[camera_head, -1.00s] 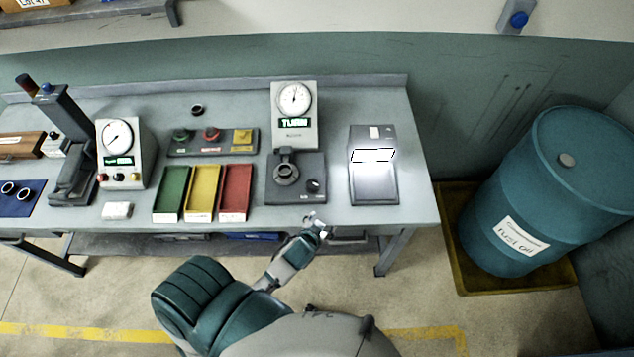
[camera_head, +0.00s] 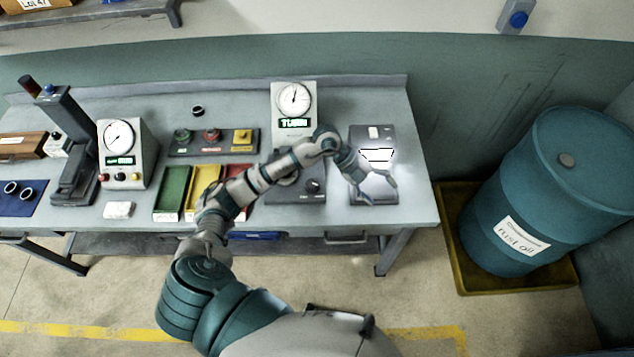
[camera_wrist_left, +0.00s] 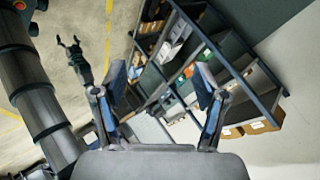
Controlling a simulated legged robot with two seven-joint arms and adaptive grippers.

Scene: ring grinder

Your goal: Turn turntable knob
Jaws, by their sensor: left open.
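The turntable unit (camera_head: 302,200) stands on the bench below a gauge box (camera_head: 293,133) whose green display appears to read "TURN". Its small black knob (camera_head: 313,186) shows at the lower right of the unit. My left forearm crosses over the unit and hides most of the round turntable. My left gripper (camera_head: 378,190) is open and empty, to the right of the knob and in front of the lit grey device. In the left wrist view its two fingers (camera_wrist_left: 160,100) are spread with nothing between them. A small claw-like shape (camera_wrist_left: 74,50) there may be my right gripper.
The lit grey device (camera_head: 388,140) stands right of the turntable unit. Green (camera_head: 172,188), yellow and red trays lie to the left, partly under my arm. A button panel (camera_head: 180,148) is behind them. A blue drum (camera_head: 550,190) stands right of the bench.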

